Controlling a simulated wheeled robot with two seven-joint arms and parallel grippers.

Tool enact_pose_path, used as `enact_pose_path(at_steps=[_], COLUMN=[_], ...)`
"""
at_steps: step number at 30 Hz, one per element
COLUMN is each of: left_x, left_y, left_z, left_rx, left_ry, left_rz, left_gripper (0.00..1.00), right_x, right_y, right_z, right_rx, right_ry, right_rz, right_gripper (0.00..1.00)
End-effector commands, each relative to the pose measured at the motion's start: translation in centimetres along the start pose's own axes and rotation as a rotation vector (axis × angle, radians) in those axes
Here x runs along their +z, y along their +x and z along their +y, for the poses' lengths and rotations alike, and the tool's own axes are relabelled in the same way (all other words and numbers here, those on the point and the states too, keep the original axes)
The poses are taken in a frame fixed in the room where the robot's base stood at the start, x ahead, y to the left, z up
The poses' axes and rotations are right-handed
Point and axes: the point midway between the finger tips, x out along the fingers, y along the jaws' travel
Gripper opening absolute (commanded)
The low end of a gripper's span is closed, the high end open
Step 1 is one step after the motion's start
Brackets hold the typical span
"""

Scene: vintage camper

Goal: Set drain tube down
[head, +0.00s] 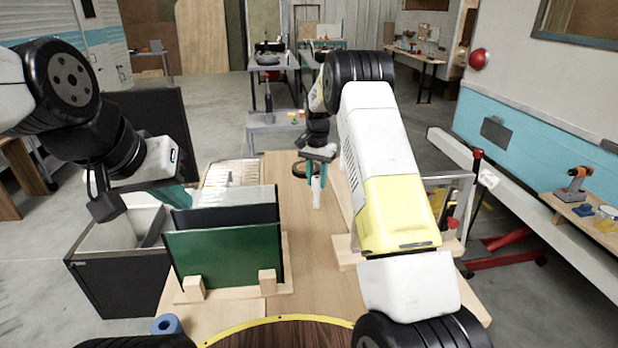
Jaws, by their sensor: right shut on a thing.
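The drain tube (317,193) looks like a short, pale, narrow piece hanging upright below my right gripper. My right gripper (316,176), with teal fingers, is shut on its upper part, over the wooden worktop (325,255). The fingers hide the top of the tube. I cannot tell whether its lower end touches the worktop. My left gripper (173,196) is at the left, above the box-shaped unit and beside the upright panels. Its teal fingers are partly hidden by my own wrist, so their opening does not show.
A green panel (226,258) and dark panels stand in a wooden rack at left centre. A dark-sided box unit (118,280) is left of them. A wooden strip rises right of the tube. A round dark item (299,170) sits left of my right gripper. The central worktop is clear.

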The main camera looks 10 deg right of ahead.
Motion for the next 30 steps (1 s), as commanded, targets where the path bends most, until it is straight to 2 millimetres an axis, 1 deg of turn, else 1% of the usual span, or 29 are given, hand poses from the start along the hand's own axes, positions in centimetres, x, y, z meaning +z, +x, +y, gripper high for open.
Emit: enact_pose_path(at_steps=[1, 3, 14, 15, 17, 18, 27, 30], left_x=[0.0, 0.0, 0.0, 0.0, 0.0, 0.0, 0.0, 0.0], left_y=[0.0, 0.0, 0.0, 0.0, 0.0, 0.0, 0.0, 0.0], left_z=[0.0, 0.0, 0.0, 0.0, 0.0, 0.0, 0.0, 0.0], left_rx=[0.000, 0.000, 0.000, 0.000, 0.000, 0.000, 0.000, 0.000], left_ry=[0.000, 0.000, 0.000, 0.000, 0.000, 0.000, 0.000, 0.000], left_rz=[0.000, 0.000, 0.000, 0.000, 0.000, 0.000, 0.000, 0.000], left_gripper=[0.00, 0.00, 0.00, 0.00, 0.00, 0.00, 0.00, 0.00], right_x=[0.1, 0.0, 0.0, 0.0, 0.0, 0.0, 0.0, 0.0], right_y=[0.9, 1.6, 2.0, 2.1, 2.1, 2.1, 2.0, 1.5], right_z=[0.1, 0.0, 0.0, 0.0, 0.0, 0.0, 0.0, 0.0], right_rx=[0.002, 0.001, 0.000, 0.000, 0.000, 0.000, 0.000, -0.001], right_ry=[0.001, 0.001, 0.001, 0.001, 0.001, 0.001, 0.001, 0.001], right_rz=[-0.003, -0.001, -0.001, -0.001, 0.000, 0.000, 0.000, 0.002], right_gripper=[0.00, 0.00, 0.00, 0.33, 0.45, 0.53, 0.53, 0.53])
